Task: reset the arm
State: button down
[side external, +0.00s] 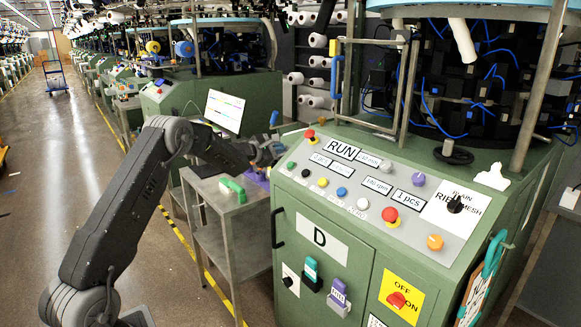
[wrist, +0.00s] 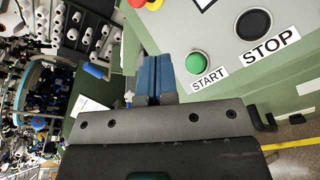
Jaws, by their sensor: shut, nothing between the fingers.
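My arm reaches from the lower left of the side view toward the left edge of the control panel (side external: 375,195) on the green machine. My gripper (side external: 272,150) is over the cart, beside the panel's left end. In the wrist view my gripper's two blue fingers (wrist: 157,64) are pressed together, shut and empty. The green START button (wrist: 198,63) is just right of the fingertips, apart from them in the picture. The black STOP button (wrist: 254,24) is further right. The gap between fingertips and panel cannot be judged exactly.
A grey metal cart (side external: 232,208) stands beside the machine, with a green item (side external: 232,190) and a purple item (side external: 258,179) on it. A laptop-like screen (side external: 225,111) stands behind my arm.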

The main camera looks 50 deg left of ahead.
dwell(0.4)
jog(key=s+d+r+m+g+h, duration=0.1)
jog(key=s+d+r+m+h, duration=0.15)
jog(key=d+r+m, duration=0.5)
jog(key=s+d+r+m+g+h, duration=0.15)
jog(key=d+r+h, duration=0.25)
jog(key=d, duration=0.7)
jog(key=s+d+r+m+g+h, duration=0.1)
jog(key=s+d+r+m+g, duration=0.1)
jog(key=s+d+m, duration=0.4)
jog(key=s+d+r+m+g+h, duration=0.1)
jog(key=s+d+r+m+g, duration=0.15)
jog(key=d, duration=0.55)
jog(key=s+d+f+m+g+y, duration=0.1)
jog(key=s+d+f+m, duration=0.15)
jog(key=s, duration=0.45)
jog(key=s+d+f+m+g+y, duration=0.1)
jog(key=s+d+m+g, duration=0.2)
jog(key=s, duration=0.4)
jog(key=s+f+m+y, duration=0.2)
jog(key=s+f, duration=0.1)
jog(key=s, duration=0.4)
jog(key=s+f+m+y, duration=0.3)
jog(key=s, duration=0.4)
jog(key=shift+s+a, duration=0.15)
jog(key=shift+s, duration=0.15)
